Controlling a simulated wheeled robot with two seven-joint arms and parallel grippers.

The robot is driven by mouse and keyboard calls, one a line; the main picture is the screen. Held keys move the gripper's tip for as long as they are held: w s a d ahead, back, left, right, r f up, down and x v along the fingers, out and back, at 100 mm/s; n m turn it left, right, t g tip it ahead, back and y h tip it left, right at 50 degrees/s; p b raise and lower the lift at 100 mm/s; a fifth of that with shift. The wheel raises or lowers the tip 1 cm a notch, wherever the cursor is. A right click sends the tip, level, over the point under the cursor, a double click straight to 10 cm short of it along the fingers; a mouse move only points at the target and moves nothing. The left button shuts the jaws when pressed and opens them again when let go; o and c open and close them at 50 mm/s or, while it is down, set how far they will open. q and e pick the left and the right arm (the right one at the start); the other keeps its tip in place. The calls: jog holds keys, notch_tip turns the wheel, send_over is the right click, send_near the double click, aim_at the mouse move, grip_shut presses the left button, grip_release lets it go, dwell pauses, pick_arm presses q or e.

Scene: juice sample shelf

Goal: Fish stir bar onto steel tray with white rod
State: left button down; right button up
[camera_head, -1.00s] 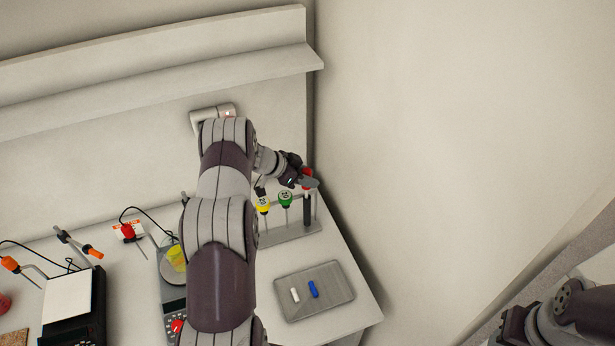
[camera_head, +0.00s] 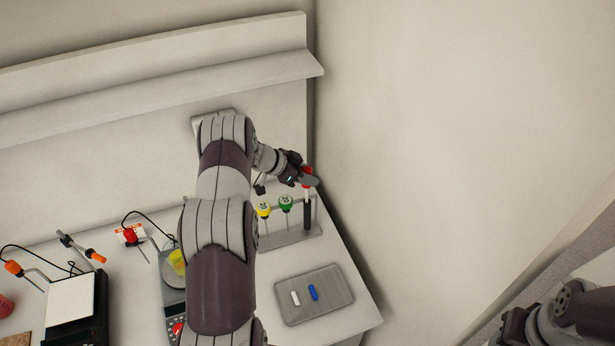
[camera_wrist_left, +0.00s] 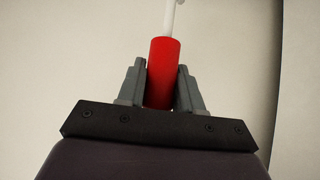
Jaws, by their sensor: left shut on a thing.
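The white rod (camera_wrist_left: 170,18) has a red handle (camera_wrist_left: 163,72), and in the left wrist view the handle sits between my two grey fingers. My left gripper (camera_head: 309,181) is shut on this handle above the rack. In the head view a short white length of the rod shows between the fingers and a dark upright tube (camera_head: 307,216) at the rack's right end. Its lower end is hidden. The steel tray (camera_head: 338,304) lies at the bench front, with a white bar (camera_head: 295,298) and a blue bar (camera_head: 313,292) on it. My right gripper is not shown.
The rack (camera_head: 290,236) also holds a yellow-topped tool (camera_head: 264,209) and a green-topped tool (camera_head: 286,203). A yellow vessel (camera_head: 177,262) stands on a device behind my left arm. A black device with a white top (camera_head: 73,298) is at left. A wall rises right of the bench.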

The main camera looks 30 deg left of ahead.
pick_arm(q)
notch_tip(320, 180, up, 13)
jog(key=shift+r, duration=0.15)
dwell(1.9)
